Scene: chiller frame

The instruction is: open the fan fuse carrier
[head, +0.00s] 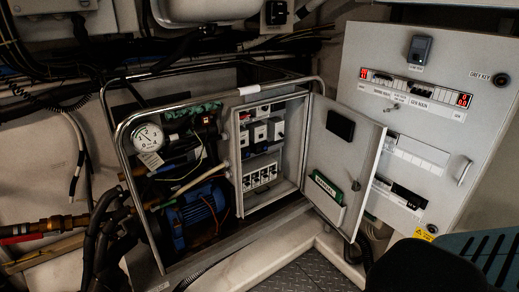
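A grey electrical box (272,203) stands open inside the chiller frame in the head view. Its upper part holds a row of small white and dark modules (261,133). A row of white blocks with dark openings (260,176) sits lower in the box. The labels are too small to read, so I cannot tell which part is the fan fuse carrier or whether it is open. The box door (347,163) is swung out to the right. Neither of my grippers shows in this view.
A metal tube frame (112,117) surrounds the box, a pressure gauge (148,137) and a blue motor (194,219). A large grey panel (400,120) stands at the right, behind the open door. Hoses and cables crowd the left. Patterned floor (305,276) shows below.

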